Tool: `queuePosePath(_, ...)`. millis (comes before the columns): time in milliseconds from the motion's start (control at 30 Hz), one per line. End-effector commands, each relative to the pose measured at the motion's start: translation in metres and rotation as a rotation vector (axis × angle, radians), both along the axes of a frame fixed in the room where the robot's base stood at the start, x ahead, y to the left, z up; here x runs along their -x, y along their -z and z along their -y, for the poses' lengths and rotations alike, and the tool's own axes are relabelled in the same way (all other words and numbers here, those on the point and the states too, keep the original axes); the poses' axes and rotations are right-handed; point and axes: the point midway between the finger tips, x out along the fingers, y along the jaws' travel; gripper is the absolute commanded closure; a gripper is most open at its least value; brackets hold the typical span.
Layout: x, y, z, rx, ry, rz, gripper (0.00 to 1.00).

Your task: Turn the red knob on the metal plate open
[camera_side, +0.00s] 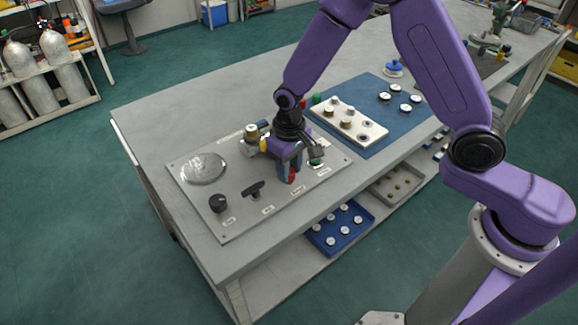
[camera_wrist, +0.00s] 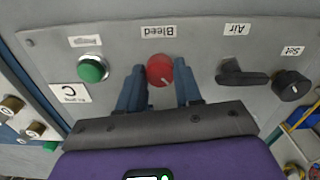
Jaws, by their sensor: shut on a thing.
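The metal plate (camera_side: 237,213) lies on the grey bench, with a round gauge, knobs and labels on it. The red knob (camera_wrist: 160,70) sits below the upside-down "Bleed" label in the wrist view, with a pale pointer line toward its lower right. In the side view the red knob (camera_side: 292,175) shows only partly beneath my gripper. My gripper (camera_wrist: 160,88) points down at the plate, its two blue fingers on either side of the red knob. It is shut on the knob. The inner finger faces are partly hidden.
A black lever (camera_wrist: 241,77) marked "Air" and a black round knob (camera_wrist: 291,86) marked "Set" are on one side. A green button (camera_wrist: 92,69) is on the other. A blue mat (camera_side: 372,92) with a white block (camera_side: 349,118) lies beyond the plate.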

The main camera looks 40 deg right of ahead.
Motion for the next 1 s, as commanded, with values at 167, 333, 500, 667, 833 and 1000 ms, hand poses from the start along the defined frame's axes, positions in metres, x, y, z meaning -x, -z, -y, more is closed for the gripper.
queuePosePath(167, -0.0003, -0.0005, 0.0, 0.0, -0.167, 0.001, 0.96)
queuePosePath(333, -0.0005, -0.0005, 0.0004, 0.0, -0.322, 0.001, 0.96)
queuePosePath(500, -0.0003, -0.0005, 0.0002, 0.0, -0.459, 0.001, 0.96)
queuePosePath(667, -0.0004, -0.0005, 0.0002, 0.0, -0.558, 0.001, 0.96)
queuePosePath(833, -0.0006, -0.0005, 0.0003, 0.0, -0.631, 0.001, 0.96)
queuePosePath(1000, -0.0006, -0.0005, 0.0003, 0.0, -0.671, 0.001, 0.96)
